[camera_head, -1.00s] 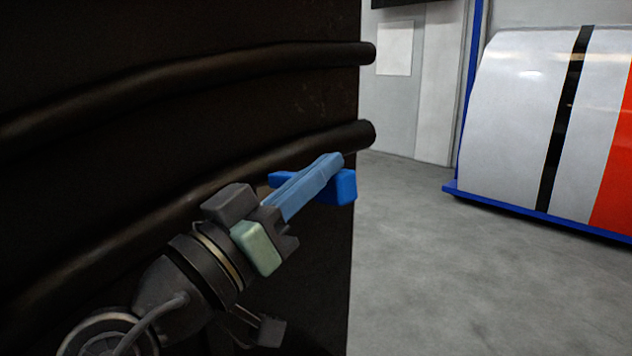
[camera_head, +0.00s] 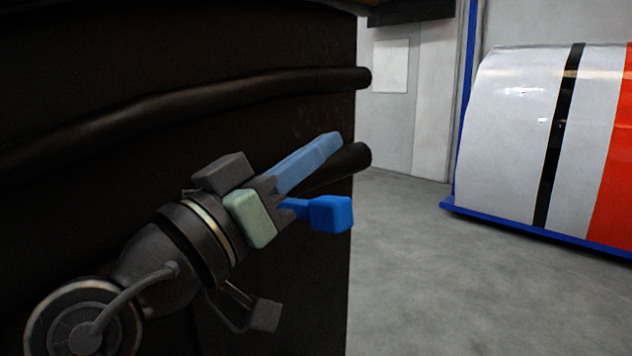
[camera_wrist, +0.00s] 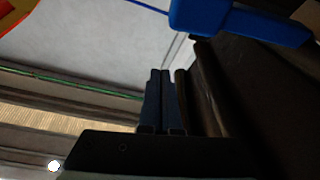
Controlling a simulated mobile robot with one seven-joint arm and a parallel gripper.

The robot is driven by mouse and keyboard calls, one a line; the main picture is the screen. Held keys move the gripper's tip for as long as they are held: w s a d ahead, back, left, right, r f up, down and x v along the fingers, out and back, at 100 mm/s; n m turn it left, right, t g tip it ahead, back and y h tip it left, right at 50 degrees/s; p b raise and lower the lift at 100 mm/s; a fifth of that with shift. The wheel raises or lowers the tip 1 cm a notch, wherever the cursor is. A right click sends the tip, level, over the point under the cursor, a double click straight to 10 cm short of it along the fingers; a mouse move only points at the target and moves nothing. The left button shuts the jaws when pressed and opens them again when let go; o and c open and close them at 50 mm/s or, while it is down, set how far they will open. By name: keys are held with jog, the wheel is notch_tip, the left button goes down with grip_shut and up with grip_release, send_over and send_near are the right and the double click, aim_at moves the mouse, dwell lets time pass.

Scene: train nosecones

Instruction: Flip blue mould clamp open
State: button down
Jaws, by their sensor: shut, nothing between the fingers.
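The blue mould clamp (camera_head: 330,213) sits at the right edge of the dark mould, just below the lower pipe-like rib. In the wrist view the clamp (camera_wrist: 205,18) is a bright blue block with an arm, at the top and to the right. My gripper (camera_head: 335,140) has its light blue fingers together and empty. In the head view its fingertips show above the clamp, in front of the lower rib. In the wrist view my gripper (camera_wrist: 160,75) points up the picture, with a gap between its tips and the clamp. Part of the clamp's arm is hidden behind my gripper.
The dark mould (camera_head: 120,55) fills the left side, with an upper rib (camera_head: 200,105) and a lower rib (camera_head: 350,158) running across it. A white, black and red nosecone (camera_head: 510,130) stands on a blue base at the right. Grey floor (camera_head: 430,280) between them is clear.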

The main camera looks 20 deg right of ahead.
jog(key=shift+a+r+p, duration=0.1)
jog(key=shift+r+p, duration=0.25)
jog(key=shift+r, duration=2)
